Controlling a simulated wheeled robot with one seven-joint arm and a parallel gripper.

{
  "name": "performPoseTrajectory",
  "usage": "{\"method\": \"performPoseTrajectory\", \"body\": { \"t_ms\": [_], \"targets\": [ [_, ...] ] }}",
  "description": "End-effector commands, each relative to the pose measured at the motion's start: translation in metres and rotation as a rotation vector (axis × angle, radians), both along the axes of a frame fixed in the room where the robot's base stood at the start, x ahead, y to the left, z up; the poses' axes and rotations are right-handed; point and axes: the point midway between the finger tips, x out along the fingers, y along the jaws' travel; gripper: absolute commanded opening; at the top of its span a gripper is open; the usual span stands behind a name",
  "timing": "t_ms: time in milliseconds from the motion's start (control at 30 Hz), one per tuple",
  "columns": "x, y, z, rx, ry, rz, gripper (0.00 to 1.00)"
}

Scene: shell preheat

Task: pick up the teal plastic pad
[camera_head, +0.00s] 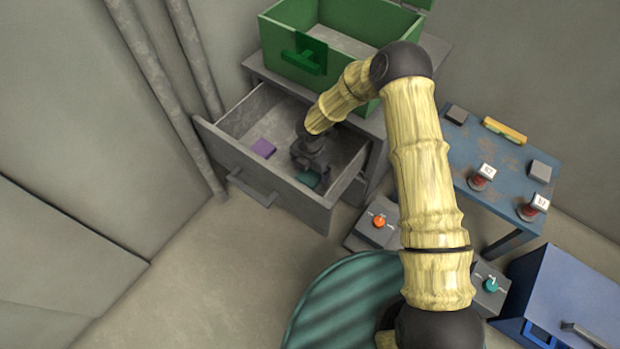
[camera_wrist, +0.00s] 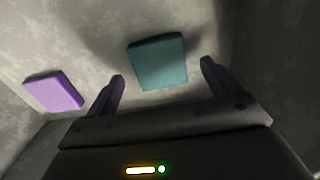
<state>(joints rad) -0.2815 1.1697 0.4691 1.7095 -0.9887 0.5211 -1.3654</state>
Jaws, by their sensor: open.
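The teal plastic pad (camera_head: 308,179) lies in the open grey drawer (camera_head: 262,207), near its front right part. In the wrist view the teal pad (camera_wrist: 158,62) lies flat on the drawer floor, ahead of and between my two fingers. My gripper (camera_wrist: 162,82) is open and empty, with a finger to either side of the pad's line. In the head view my gripper (camera_head: 309,165) is down inside the drawer, right by the pad, and hides part of it. I cannot tell how high the fingertips are above the drawer floor.
A purple pad (camera_head: 263,148) lies to the left in the same drawer; it also shows in the wrist view (camera_wrist: 54,92). The drawer walls stand around my gripper. A green open box (camera_head: 330,75) sits above the drawer. A blue table (camera_head: 500,155) stands to the right.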

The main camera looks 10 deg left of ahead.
Motion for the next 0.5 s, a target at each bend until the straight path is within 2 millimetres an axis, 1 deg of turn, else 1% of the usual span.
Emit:
{"method": "performPoseTrajectory", "body": {
  "t_ms": [33, 133, 500],
  "targets": [
    [0.000, 0.000, -0.013, -0.001, 0.001, 0.000, 0.89],
    [0.000, 0.000, -0.022, 0.000, -0.001, 0.001, 0.89],
    [0.000, 0.000, -0.022, 0.000, -0.001, 0.000, 0.89]
  ]
}}
